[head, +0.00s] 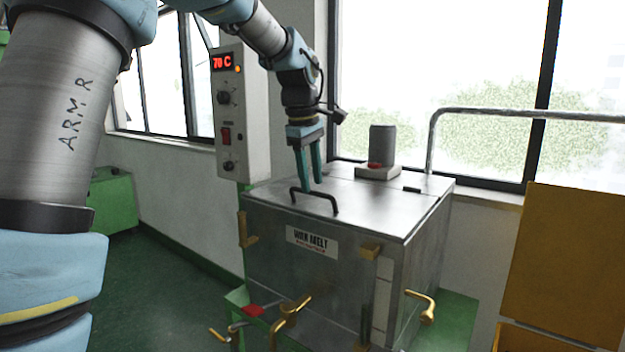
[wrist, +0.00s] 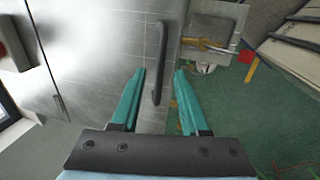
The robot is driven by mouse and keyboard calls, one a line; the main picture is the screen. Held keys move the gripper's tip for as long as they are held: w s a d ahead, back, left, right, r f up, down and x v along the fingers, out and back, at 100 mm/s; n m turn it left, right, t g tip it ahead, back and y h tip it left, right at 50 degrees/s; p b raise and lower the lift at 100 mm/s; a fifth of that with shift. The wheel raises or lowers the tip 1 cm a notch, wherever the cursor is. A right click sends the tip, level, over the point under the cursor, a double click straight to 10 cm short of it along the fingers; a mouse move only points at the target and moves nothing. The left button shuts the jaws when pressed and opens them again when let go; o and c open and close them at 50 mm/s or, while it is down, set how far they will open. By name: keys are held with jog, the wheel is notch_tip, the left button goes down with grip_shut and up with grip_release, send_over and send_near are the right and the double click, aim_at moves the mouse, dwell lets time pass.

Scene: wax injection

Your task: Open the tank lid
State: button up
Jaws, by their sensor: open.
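The tank is a metal box labelled "WAX MELT" (head: 312,241), and its flat lid (head: 375,200) lies shut on top. A dark bar handle (head: 315,197) stands up near the lid's front edge. My gripper (head: 309,187) is open, pointing down just above and behind the handle in the head view. In the wrist view, the handle (wrist: 158,65) runs up the picture, and its lower end lies between the fingers of my gripper (wrist: 160,72), nearer the left finger. I cannot tell whether a finger touches it. Nothing is held.
A control box (head: 240,112) reading 70 C stands behind the tank's left side. A grey cylinder on a base (head: 382,142) sits at the lid's back. Brass taps (head: 290,318) and (head: 424,304) jut from the tank. An orange-brown panel (head: 570,262) stands at right.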

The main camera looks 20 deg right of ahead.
jog(key=shift+d+f, duration=0.1)
jog(key=shift+f, duration=0.65)
jog(key=shift+w, duration=0.1)
jog(key=shift+c, duration=0.4)
grip_shut()
dwell(0.4)
